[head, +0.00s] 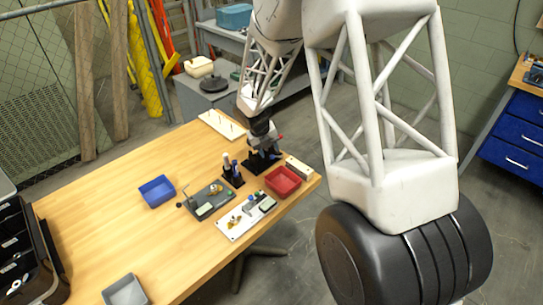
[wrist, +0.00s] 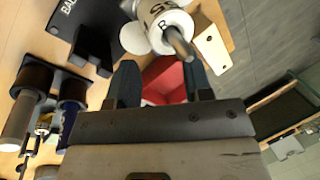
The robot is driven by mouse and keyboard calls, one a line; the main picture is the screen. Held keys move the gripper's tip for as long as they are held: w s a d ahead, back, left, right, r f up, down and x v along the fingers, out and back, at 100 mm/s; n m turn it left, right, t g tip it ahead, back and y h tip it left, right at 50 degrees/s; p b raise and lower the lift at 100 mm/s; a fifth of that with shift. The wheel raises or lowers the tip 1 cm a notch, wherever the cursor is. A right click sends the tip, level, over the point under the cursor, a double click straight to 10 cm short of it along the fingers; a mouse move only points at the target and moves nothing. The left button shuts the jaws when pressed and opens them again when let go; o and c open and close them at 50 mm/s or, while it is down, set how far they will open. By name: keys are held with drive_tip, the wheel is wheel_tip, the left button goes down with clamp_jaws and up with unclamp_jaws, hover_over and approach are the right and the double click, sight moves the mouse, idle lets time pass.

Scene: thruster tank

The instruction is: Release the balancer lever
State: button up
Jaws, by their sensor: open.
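The balancer stands at the table's right part in the head view, with a black base (head: 257,164) partly covered by my gripper. In the wrist view its black base plate (wrist: 88,22) bears the letters "BAL". Beside it is a white round part (wrist: 160,22) marked "S" and "R". A dark, blunt rod (wrist: 181,44), which looks like the lever, sticks out of this part towards the camera, near the "R". My gripper (wrist: 162,84) is open and empty, its two dark fingers apart below the white part. I cannot tell whether a finger touches the rod.
A red bin (head: 283,181) stands close by; it shows between my fingers. A black holder with upright tools (head: 232,172) is left of the balancer. A grey board (head: 206,200), a white board (head: 246,216) and a blue bin (head: 158,191) lie nearer. The table's left middle is clear.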

sight(271, 156)
drive_tip(key=shift+x, duration=2)
drive_tip(key=shift+c, duration=0.4)
clamp_jaws()
